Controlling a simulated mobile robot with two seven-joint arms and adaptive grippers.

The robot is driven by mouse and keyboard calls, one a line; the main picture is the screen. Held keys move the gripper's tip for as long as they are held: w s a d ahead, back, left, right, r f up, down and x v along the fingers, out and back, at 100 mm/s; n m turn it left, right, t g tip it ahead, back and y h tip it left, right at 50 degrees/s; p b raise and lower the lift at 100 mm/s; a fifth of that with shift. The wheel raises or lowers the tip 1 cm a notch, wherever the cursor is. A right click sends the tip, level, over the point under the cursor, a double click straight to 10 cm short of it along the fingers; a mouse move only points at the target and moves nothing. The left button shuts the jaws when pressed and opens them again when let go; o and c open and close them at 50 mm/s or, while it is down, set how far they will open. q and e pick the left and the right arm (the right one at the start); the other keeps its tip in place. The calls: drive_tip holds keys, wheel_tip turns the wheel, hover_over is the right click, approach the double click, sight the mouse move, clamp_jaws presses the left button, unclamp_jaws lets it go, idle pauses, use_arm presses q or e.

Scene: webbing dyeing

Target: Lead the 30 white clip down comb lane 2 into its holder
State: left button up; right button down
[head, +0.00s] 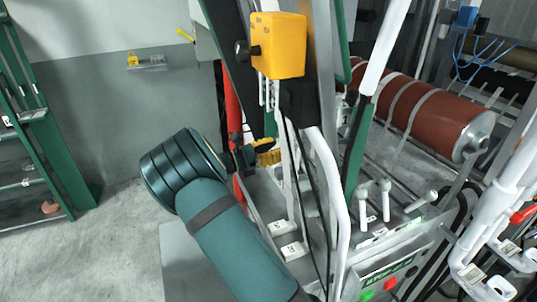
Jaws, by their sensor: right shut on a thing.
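My right gripper (246,157), at the end of my teal arm, is left of the machine's upright frame. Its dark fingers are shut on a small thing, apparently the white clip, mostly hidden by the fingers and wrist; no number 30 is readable. A yellow ridged part (268,153) is just right of the fingertips. A white strip (286,180) runs down close beside them. White labelled blocks (281,228) (292,250) sit on the metal ledge below. I cannot make out comb lane 2 or say which block is the clip's holder. My left gripper is out of view.
A yellow box (279,45) hangs on the frame above the gripper. White-knobbed levers (386,200) and a panel with green (367,295) and red buttons stand at lower right. A red-brown roller (430,120) lies behind. Open floor is at left, beside a green rack (40,130).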

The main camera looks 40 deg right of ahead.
sight(290, 144)
drive_tip(key=shift+s+d+r, duration=0.2)
drive_tip(key=shift+d+r, duration=0.45)
drive_tip(key=shift+s+d+r, duration=0.25)
drive_tip(key=shift+d+r, duration=0.35)
drive_tip(key=shift+r, duration=0.1)
drive_tip(key=shift+s+d+r, duration=0.2)
drive_tip(key=shift+d+r, duration=0.45)
drive_tip(key=shift+x, duration=1.4)
drive_tip(key=shift+f+b, duration=0.7)
drive_tip(key=shift+f, duration=0.95)
drive_tip(key=f+y, duration=0.2)
drive_tip(key=f, duration=0.1)
drive_tip(key=d+f+t+y+p, duration=0.1)
drive_tip(key=f+y, duration=0.1)
drive_tip(key=f, duration=0.2)
drive_tip(key=d+f+t+y, duration=0.1)
drive_tip(key=f+y, duration=0.1)
drive_tip(key=f, duration=0.2)
drive_tip(key=shift+s+d+f+y+p, duration=0.15)
drive_tip(key=shift+d+y+p, duration=0.05)
drive_tip(key=shift+y+p, duration=0.1)
drive_tip(key=shift+a+f+b, duration=0.1)
drive_tip(key=shift+f+b, duration=1.1)
drive_tip(key=shift+f, duration=0.95)
